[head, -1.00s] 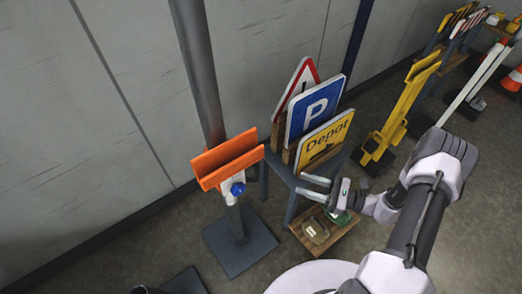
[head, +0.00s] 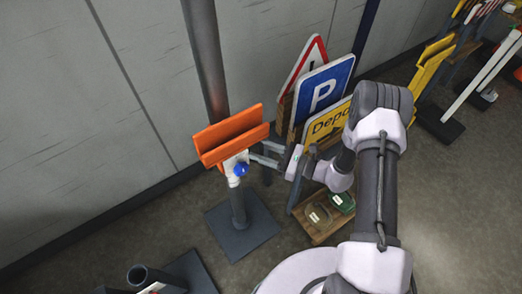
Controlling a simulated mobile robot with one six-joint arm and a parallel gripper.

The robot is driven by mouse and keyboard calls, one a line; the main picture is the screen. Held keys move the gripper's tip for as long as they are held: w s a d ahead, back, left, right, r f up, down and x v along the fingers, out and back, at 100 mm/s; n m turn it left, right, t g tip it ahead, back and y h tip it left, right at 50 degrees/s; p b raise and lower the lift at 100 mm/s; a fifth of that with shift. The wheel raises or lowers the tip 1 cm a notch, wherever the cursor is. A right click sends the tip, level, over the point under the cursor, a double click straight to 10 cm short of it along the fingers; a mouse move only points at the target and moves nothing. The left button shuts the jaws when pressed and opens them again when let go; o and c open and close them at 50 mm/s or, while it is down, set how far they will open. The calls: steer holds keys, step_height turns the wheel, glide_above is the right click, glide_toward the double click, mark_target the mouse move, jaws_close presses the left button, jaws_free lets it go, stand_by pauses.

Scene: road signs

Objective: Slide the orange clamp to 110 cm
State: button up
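The orange clamp (head: 229,138) is a trough-shaped holder on the grey post (head: 207,62), which stands on a square dark base (head: 241,224). A white block with a blue knob (head: 240,169) sits on the clamp's front, below the trough. My gripper (head: 262,154) is just right of the clamp, its two fingers apart and pointing left toward the white block and knob. Nothing shows between the fingers. I cannot tell whether a fingertip touches the clamp. No height marks can be read on the post.
A low wooden shelf (head: 320,228) holds small items. The wall is close behind.

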jaws_close()
stand_by(1.3)
